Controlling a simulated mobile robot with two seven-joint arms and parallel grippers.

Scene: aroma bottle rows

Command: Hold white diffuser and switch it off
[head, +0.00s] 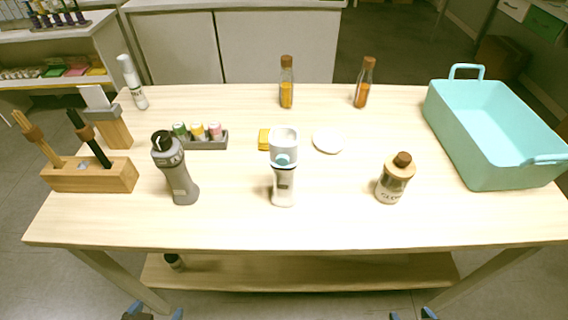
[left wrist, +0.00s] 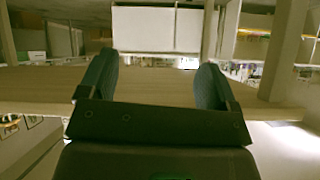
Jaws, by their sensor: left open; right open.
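The white diffuser (head: 284,190) appears to be the upright white device at the middle of the table, with a pale grey-white round top and a light-blue round part on its front. Whether it is on cannot be told. My left gripper (head: 153,313) is open and empty at the bottom edge of the head view, in front of and below the table. In the left wrist view its two dark fingers (left wrist: 155,82) are spread apart before the table edge. My right gripper (head: 412,315) is open at the bottom edge, mostly out of frame. Both are well away from the diffuser.
Behind are a white dish (head: 329,140), a yellow block (head: 264,139) and a grey vial rack (head: 206,145). A teal basket (head: 500,170) fills the right end. The front strip is clear.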

